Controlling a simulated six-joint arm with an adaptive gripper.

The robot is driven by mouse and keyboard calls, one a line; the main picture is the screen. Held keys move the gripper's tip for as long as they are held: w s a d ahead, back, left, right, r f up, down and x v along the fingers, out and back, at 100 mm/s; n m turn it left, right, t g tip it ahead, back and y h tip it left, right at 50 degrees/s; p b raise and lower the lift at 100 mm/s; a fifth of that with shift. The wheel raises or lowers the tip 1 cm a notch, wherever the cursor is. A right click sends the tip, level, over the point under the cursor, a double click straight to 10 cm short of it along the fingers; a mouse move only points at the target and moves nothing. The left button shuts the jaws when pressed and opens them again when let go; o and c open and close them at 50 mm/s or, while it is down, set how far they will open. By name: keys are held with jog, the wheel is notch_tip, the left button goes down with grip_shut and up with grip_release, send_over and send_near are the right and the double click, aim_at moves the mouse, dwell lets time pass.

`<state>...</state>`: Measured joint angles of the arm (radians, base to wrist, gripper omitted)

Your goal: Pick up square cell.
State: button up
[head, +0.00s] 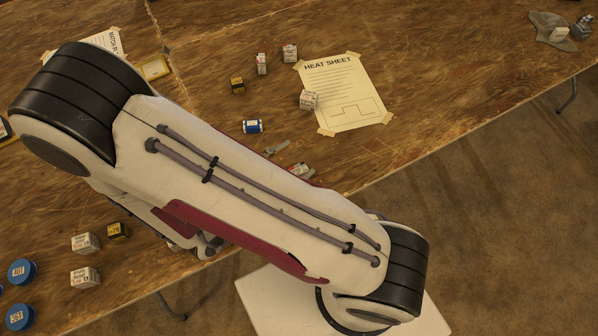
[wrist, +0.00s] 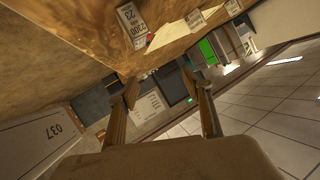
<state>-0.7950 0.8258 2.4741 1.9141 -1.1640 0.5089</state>
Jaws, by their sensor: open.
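Several white, labelled, box-shaped cells lie on the wooden table in the head view. One sits on the sheet's left edge (head: 309,99), two stand behind it (head: 290,53) (head: 262,64), and two lie at the lower left (head: 85,242) (head: 84,277). I cannot tell which one the task means by square cell. In the wrist view, a white labelled cell (wrist: 132,25) shows near the top, beyond my fingers. My gripper (wrist: 160,86) is open and empty, its fingers spread and tilted toward the room. In the head view my arm mostly hides it.
Black-and-yellow blocks (head: 238,85) (head: 117,231), a blue cylinder (head: 252,126) and blue round cans (head: 22,271) (head: 20,317) stand on the table. A taped heat sheet (head: 345,90) lies at the back. A grey cloth (head: 552,28) lies far right. The table's front edge runs diagonally below it.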

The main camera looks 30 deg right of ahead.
aim_at(300, 170)
jog(key=shift+f, duration=1.9)
jog(key=shift+f, duration=0.1)
jog(key=shift+f, duration=1.5)
jog(key=shift+x, duration=1.5)
jog(key=shift+c, duration=0.4)
grip_shut()
